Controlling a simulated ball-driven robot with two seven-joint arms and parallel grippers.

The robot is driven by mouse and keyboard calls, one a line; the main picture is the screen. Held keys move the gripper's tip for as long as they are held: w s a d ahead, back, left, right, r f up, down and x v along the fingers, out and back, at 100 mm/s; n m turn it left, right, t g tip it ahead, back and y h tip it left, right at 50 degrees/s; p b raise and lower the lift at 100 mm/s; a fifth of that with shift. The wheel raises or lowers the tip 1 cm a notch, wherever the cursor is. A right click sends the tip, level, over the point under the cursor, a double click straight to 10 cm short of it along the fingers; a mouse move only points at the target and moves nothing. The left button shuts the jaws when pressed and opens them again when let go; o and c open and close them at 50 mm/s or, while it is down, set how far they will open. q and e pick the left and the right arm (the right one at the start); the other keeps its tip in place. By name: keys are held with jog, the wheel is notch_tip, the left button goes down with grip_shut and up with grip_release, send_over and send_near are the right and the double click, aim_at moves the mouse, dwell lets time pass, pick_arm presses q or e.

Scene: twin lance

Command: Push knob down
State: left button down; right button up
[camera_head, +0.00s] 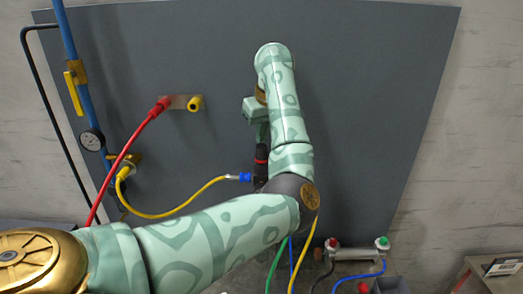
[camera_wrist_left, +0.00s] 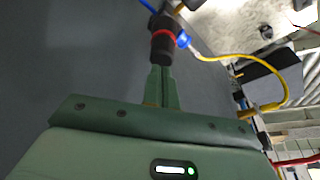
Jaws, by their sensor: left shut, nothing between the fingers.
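A black cylindrical knob (camera_head: 261,156) with a red ring stands upright in front of the grey panel in the head view. A blue fitting (camera_head: 246,177) with a yellow hose joins its side. In the left wrist view the same knob (camera_wrist_left: 163,48) shows beyond the fingertips, its end facing them. My left gripper (camera_head: 262,141) is above the knob, pointing down, with its green fingers together and empty. In the wrist view the fingertips (camera_wrist_left: 160,69) are at the knob's end; whether they touch it I cannot tell. The knob's lower part is hidden behind my arm in the head view.
The grey panel (camera_head: 370,110) stands behind. A red cable (camera_head: 128,150) and a yellow socket (camera_head: 195,103) are at the left, with a blue pipe and a gauge (camera_head: 92,140). A metal fitting (camera_head: 355,254) with red and green knobs sits at lower right.

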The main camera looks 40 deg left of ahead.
pick_arm(q)
jog(key=shift+f+b, duration=0.65)
jog(key=shift+f, duration=0.05)
jog(key=shift+r, duration=0.1)
jog(key=shift+r+p, duration=1.65)
jog(key=shift+r, duration=1.4)
jog(key=shift+f, duration=0.1)
